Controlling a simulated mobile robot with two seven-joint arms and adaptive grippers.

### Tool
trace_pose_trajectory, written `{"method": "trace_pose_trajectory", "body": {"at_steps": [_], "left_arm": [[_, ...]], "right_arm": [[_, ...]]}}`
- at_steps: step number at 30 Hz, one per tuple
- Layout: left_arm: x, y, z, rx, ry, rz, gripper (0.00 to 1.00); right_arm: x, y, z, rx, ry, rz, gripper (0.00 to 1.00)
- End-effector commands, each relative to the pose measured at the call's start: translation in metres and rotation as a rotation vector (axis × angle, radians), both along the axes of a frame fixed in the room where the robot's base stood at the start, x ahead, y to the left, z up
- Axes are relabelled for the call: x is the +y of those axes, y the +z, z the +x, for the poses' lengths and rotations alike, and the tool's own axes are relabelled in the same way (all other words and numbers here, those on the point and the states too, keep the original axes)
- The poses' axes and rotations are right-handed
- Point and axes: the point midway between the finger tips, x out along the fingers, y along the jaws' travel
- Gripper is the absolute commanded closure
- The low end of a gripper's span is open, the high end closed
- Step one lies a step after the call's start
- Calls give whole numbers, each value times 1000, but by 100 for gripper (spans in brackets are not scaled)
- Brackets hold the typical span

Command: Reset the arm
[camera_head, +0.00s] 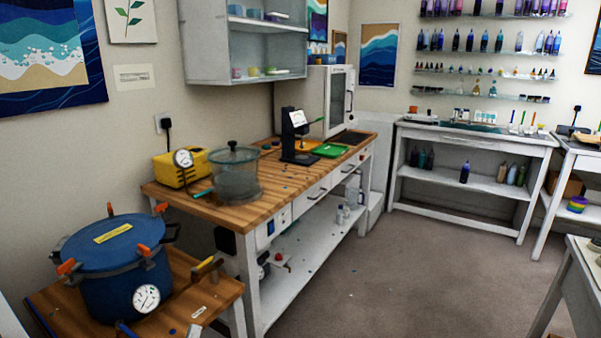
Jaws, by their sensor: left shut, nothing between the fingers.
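I cannot make out either of my grippers in the head view. No gripper is seen touching or holding anything in the room.
A blue pressure pot (113,262) with orange clamps and a gauge stands on a low wooden table (222,292) at the lower left. A wooden workbench (285,190) holds a clear lidded vessel (236,172) and a yellow pump (178,168). The middle floor (400,280) is clear.

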Motion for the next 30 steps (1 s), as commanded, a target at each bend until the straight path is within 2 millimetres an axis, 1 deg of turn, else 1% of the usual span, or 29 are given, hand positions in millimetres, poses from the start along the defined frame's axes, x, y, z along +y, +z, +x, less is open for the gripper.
{"method": "trace_pose_trajectory", "body": {"at_steps": [1, 2, 3, 5, 6, 8, 9, 10, 12, 15, 18, 19, 22, 30], "left_arm": [[-18, -15, -16, 61, -50, 123, 100], [-29, -26, -25, 97, -81, 198, 100], [-42, -43, -38, 148, -122, 300, 100], [-57, -71, -61, 231, -180, 450, 100], [-63, -91, -76, 288, -216, 549, 100], [-68, -120, -102, 377, -268, 692, 100], [-69, -138, -119, 432, -297, 780, 100], [-68, -151, -131, 472, -318, 838, 100], [-63, -174, -156, 553, -355, 958, 100], [-53, -197, -183, 639, -392, 1078, 100], [-46, -209, -198, 685, -411, 1144, 100], [-45, -211, -200, 692, -413, 1155, 100], [-44, -213, -202, 702, -417, 1168, 100], [-44, -213, -202, 701, -416, 1166, 100]], "right_arm": [[1, 1, -3, 7, -1, 6, 60], [2, -1, -4, 13, -2, 9, 60], [2, -3, -7, 21, -3, 14, 60], [3, -7, -12, 33, -5, 20, 60], [4, -9, -15, 42, -5, 23, 60], [5, -13, -19, 55, -7, 29, 60], [5, -15, -22, 63, -8, 32, 60], [5, -17, -24, 67, -10, 34, 60], [6, -20, -28, 78, -11, 38, 60], [7, -23, -32, 88, -13, 43, 60], [7, -26, -34, 94, -13, 45, 60], [7, -26, -34, 95, -13, 46, 60], [7, -27, -35, 96, -13, 46, 60], [7, -27, -35, 96, -13, 46, 60]]}}
